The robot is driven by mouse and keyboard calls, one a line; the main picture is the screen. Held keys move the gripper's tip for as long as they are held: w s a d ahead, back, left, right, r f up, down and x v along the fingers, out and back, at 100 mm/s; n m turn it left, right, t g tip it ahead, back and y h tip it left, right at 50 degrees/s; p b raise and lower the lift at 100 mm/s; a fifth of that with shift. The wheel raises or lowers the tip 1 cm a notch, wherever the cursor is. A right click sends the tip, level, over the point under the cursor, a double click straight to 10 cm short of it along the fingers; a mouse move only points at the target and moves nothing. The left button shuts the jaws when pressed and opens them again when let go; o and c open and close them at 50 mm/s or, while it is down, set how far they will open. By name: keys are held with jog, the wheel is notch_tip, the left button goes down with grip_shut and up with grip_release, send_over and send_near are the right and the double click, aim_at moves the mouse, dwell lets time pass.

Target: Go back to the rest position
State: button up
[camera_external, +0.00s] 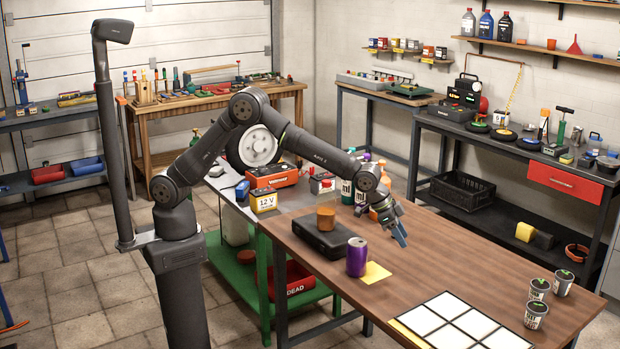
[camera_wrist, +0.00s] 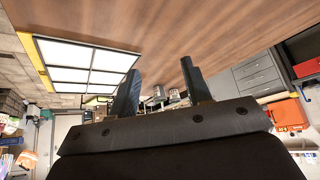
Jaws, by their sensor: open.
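My gripper (camera_external: 398,229) is above the far middle part of the wooden table (camera_external: 447,258) in the external view, tilted down toward the right. In the wrist view my gripper (camera_wrist: 159,80) shows two dark fingers standing apart with nothing between them. The wrist picture is tilted, with the wooden table top along its upper edge. A purple can (camera_external: 357,256) stands to the left of and nearer than the gripper, apart from it.
A yellow note (camera_external: 375,273) lies beside the can. Several bottles stand behind my gripper.

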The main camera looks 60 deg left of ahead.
jog(key=s+d+m+g+h, duration=0.1)
jog(key=s+d+m+g, duration=0.2)
jog(key=s+d, duration=1.7)
jog(key=s+m, duration=0.1)
jog(key=m, duration=0.2)
jog(key=shift+d+m+h, duration=0.25)
jog(key=shift+m+h, duration=0.05)
jog(key=shift+h, duration=0.1)
jog(key=w+a+n+t+y, duration=0.1)
jog(key=w+a+n, duration=0.4)
jog(key=w+a, duration=0.9)
jog(key=shift+w+a+t, duration=0.15)
jog(key=shift+w+t, duration=0.45)
jog(key=shift+w, duration=0.6)
